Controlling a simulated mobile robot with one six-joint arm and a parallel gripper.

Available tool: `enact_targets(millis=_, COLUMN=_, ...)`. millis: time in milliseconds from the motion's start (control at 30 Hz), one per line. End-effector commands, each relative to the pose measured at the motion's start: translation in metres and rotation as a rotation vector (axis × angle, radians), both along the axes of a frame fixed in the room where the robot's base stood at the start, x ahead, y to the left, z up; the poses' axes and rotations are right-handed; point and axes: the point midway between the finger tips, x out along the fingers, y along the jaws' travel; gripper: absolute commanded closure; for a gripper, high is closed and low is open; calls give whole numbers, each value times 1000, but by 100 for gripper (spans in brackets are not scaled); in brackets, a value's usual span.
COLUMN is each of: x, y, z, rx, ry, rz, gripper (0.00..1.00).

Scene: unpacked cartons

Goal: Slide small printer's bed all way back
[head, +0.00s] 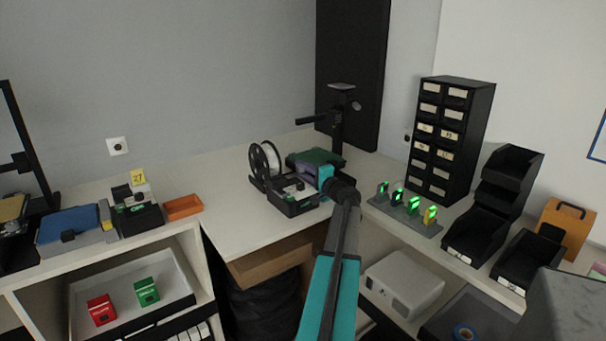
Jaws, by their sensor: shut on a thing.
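The small printer (302,205) stands on the corner worktop in the head view, with a black base and a single dark upright (338,125) behind it. Its bed (316,157), with a dark green top, sits over the base. My gripper (325,178), teal at its end, is at the bed's near right side and appears shut on the bed's edge. The fingertips and the exact contact are hidden by the gripper's own body. How far the bed stands from its rear end is hard to tell.
A filament spool (265,165) stands left of the printer. A stand with green-lit items (405,218), a black drawer cabinet (450,138) and black bins (505,185) are to the right.

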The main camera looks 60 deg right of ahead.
Motion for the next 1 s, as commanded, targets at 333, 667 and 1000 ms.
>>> enact_targets(millis=333, x=-4, y=-2, z=0, rx=1, ry=0, rz=1, gripper=58)
enact_targets(millis=667, x=-7, y=-1, z=0, rx=1, ry=0, rz=-1, gripper=58)
enact_targets(millis=1000, x=-32, y=13, z=-1, rx=1, ry=0, rz=-2, gripper=58)
